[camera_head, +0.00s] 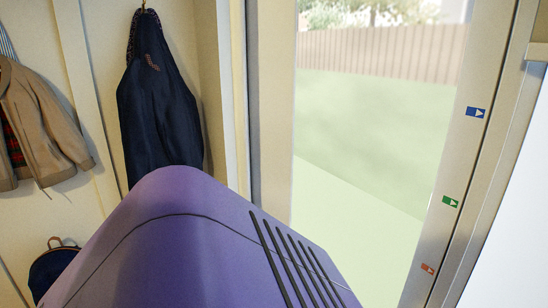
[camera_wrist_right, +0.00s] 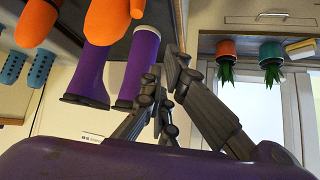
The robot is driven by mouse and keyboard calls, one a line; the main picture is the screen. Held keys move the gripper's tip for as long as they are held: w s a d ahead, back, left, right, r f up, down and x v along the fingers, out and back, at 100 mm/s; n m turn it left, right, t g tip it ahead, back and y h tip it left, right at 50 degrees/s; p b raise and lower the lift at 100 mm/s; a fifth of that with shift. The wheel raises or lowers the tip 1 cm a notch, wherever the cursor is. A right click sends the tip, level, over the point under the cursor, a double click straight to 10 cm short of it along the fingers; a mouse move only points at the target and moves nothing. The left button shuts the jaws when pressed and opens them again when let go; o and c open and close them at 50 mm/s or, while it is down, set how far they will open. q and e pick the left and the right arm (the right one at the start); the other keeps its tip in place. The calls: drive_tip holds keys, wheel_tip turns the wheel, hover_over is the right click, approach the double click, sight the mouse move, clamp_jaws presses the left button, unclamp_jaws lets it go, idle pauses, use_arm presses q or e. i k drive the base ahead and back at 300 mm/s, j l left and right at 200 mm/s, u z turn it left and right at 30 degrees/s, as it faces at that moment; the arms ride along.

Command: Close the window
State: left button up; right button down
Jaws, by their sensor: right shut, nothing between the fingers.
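The window (camera_head: 365,150) fills the right half of the head view. A fence and green ground show through its glass. Its right upright frame (camera_head: 450,170) carries blue, green and red arrow stickers. I cannot tell how far the window stands open. White-framed panes (camera_wrist_right: 291,112) also show at the right of the right wrist view, but I cannot tell if they are the same window. My right gripper (camera_wrist_right: 168,82) shows in the wrist view with its dark fingers together and nothing between them. It is apart from the panes, as far as I can see. My left gripper is out of view.
My purple arm cover hides the lower middle of the head view. A dark blue jacket (camera_head: 158,100), a tan jacket (camera_head: 42,115) and a backpack (camera_head: 50,265) are at the left. Upside down in the wrist view are purple boots (camera_wrist_right: 92,72) and potted plants (camera_wrist_right: 272,52).

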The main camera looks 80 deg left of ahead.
sight(263, 33)
drive_tip(key=u, duration=1.55)
drive_tip(key=i+j+u, duration=0.1)
drive_tip(key=j+u, duration=0.25)
drive_tip(key=i+j+u, duration=0.1)
drive_tip(key=j+u, duration=0.3)
drive_tip(key=i+j, duration=0.15)
